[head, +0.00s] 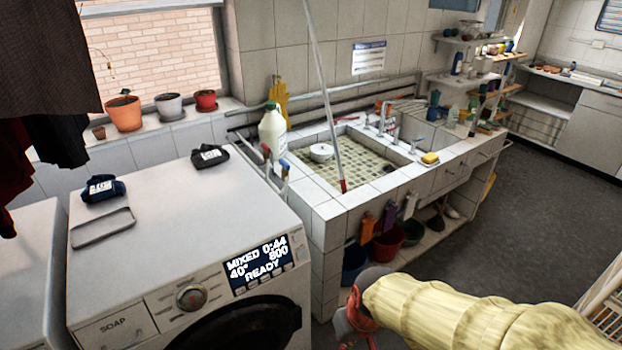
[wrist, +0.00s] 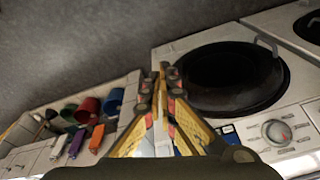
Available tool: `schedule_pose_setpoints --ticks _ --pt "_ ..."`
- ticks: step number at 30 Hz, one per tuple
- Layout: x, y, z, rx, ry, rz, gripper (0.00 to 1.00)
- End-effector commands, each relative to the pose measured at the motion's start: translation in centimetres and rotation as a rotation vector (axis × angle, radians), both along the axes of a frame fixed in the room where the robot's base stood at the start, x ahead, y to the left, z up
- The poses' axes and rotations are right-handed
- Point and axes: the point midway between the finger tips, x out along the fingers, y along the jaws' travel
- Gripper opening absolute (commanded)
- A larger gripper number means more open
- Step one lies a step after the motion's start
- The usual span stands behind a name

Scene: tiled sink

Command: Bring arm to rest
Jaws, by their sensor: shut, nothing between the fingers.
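My arm (head: 470,315) in its pale yellow sleeve reaches in from the lower right of the head view. Its reddish end, with my gripper (head: 352,318), hangs low in front of the sink unit, to the right of the washing machine (head: 190,225). In the wrist view my gripper (wrist: 160,82) shows its yellow fingers close together and empty. The fingers appear in front of the gap between the washing machine and the tiled sink unit. In the head view the fingertips are largely hidden.
The tiled sink (head: 345,165) holds a leaning pole (head: 325,90) and a white round object. A white bottle (head: 272,132) stands at the sink's left edge. Dark grey floor (head: 545,205) is open at right.

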Motion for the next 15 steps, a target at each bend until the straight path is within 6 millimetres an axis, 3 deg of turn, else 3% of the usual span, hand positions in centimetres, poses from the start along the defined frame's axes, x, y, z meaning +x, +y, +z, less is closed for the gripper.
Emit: schedule_pose_setpoints --ticks 1,6,12,15 --pt "-1.7 -1.7 2.5 -0.006 0.006 -0.046 0.0" --pt "-7.0 -6.7 8.9 -0.03 -0.024 -0.161 0.0" --pt "-8.0 -9.8 15.2 -0.014 -0.223 -0.248 0.0" --pt "-8.0 -10.6 17.3 -0.007 -0.288 -0.281 0.0"
